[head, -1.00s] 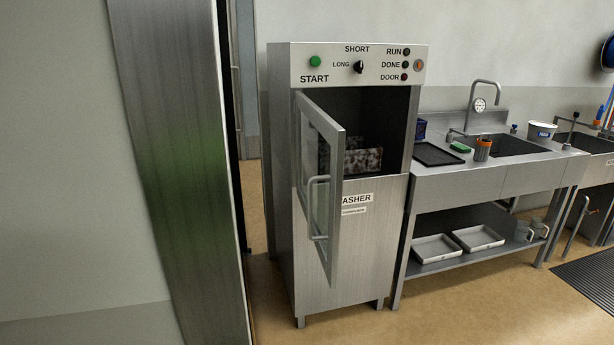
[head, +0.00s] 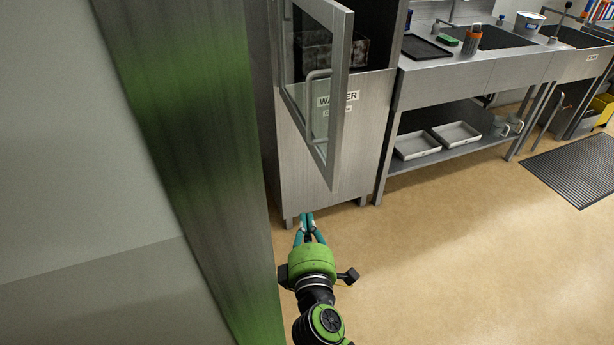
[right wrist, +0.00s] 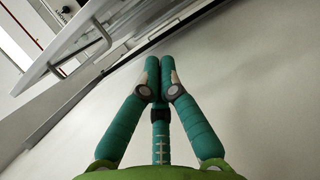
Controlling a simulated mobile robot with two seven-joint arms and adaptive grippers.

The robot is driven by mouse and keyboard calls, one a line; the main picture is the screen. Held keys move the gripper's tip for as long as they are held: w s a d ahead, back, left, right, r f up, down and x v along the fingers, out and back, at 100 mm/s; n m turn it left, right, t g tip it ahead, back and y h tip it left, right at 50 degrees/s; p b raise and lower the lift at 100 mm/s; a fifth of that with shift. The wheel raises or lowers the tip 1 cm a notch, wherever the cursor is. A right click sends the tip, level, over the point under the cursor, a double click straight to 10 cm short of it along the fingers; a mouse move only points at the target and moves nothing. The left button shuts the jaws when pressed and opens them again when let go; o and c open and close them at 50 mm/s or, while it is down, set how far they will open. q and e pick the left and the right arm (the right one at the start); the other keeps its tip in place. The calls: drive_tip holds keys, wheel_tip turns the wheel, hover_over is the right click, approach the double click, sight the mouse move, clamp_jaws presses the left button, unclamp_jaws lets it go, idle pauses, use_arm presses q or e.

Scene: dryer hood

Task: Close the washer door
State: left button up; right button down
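The washer (head: 368,135) is a steel cabinet. Its glass-windowed door (head: 338,140) stands wide open, hinged on the left and swung out towards me. A bar handle (head: 311,105) is on the door. A dark, speckled load (head: 330,55) sits inside the chamber. My right gripper (head: 308,216), green with teal fingers, is in front of and below the door, with its fingers together and nothing between them. The right wrist view shows the closed fingertips (right wrist: 160,65) and, at upper left, the tilted door (right wrist: 75,45), apart from them. My left gripper is not in view.
A steel panel (head: 190,110) stands close on the left. A sink counter (head: 480,75) with trays (head: 455,134) on its lower shelf is right of the washer. A dark floor mat (head: 575,170) lies at the right. The floor in front is clear.

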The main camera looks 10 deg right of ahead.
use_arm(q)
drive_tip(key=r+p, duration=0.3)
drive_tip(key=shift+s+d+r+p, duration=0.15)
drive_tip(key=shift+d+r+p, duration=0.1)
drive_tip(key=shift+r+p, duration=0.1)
use_arm(e)
drive_tip(key=w+d+r, duration=0.2)
drive_tip(key=w+d, duration=0.3)
drive_tip(key=w, duration=0.5)
drive_tip(key=shift+w+d+r, duration=0.15)
drive_tip(key=shift+d+r, duration=0.15)
